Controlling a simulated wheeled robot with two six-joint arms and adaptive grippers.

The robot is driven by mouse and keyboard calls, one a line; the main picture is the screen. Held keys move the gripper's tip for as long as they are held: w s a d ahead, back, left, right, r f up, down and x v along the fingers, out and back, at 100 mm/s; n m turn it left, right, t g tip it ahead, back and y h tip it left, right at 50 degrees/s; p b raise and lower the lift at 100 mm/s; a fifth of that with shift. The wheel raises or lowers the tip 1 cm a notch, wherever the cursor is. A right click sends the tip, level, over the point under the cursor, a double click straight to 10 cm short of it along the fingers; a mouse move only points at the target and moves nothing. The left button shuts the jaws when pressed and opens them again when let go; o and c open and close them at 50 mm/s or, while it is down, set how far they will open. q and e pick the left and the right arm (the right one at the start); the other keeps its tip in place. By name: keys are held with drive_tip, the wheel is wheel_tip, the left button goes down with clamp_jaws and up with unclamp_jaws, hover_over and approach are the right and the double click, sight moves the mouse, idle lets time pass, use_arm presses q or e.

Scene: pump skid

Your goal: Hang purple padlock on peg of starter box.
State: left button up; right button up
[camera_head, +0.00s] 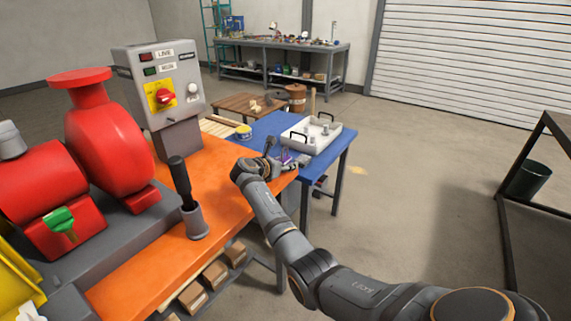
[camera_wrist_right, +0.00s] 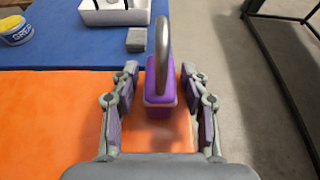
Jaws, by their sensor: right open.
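The purple padlock (camera_wrist_right: 160,88) stands upright near the edge of the orange bench top, its grey shackle pointing up. In the right wrist view my right gripper (camera_wrist_right: 161,100) is open, with one finger on each side of the padlock and gaps between. In the head view my right gripper (camera_head: 284,162) is at the bench's far right corner, and the padlock is mostly hidden there. The grey starter box (camera_head: 157,70) stands on the bench at the left, with a red switch on a yellow plate. I cannot clearly make out its peg. My left gripper is out of view.
The orange bench top (camera_head: 225,190) carries a red pump (camera_head: 105,140) and a black-handled lever in a grey socket (camera_head: 195,222). A blue table (camera_head: 262,127) adjoins it, holding a white tray (camera_head: 325,137) and a tub (camera_head: 243,132). A dark frame (camera_head: 510,220) stands at the right.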

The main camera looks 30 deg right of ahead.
drive_tip(key=f+b, duration=0.1)
drive_tip(key=b, duration=0.2)
drive_tip(key=shift+s+a+r+p, duration=0.25)
drive_tip(key=shift+a+r+p, duration=0.45)
drive_tip(key=shift+a+r, duration=0.2)
drive_tip(key=v, duration=0.7)
drive_tip(key=shift+s+a+p, duration=0.15)
drive_tip(key=shift+s+p, duration=0.15)
drive_tip(key=shift+p, duration=0.05)
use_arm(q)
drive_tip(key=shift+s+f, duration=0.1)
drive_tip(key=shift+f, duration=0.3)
use_arm(e)
drive_tip(key=shift+s+a+r, duration=0.15)
drive_tip(key=shift+s+a, duration=0.05)
drive_tip(key=shift+a, duration=0.25)
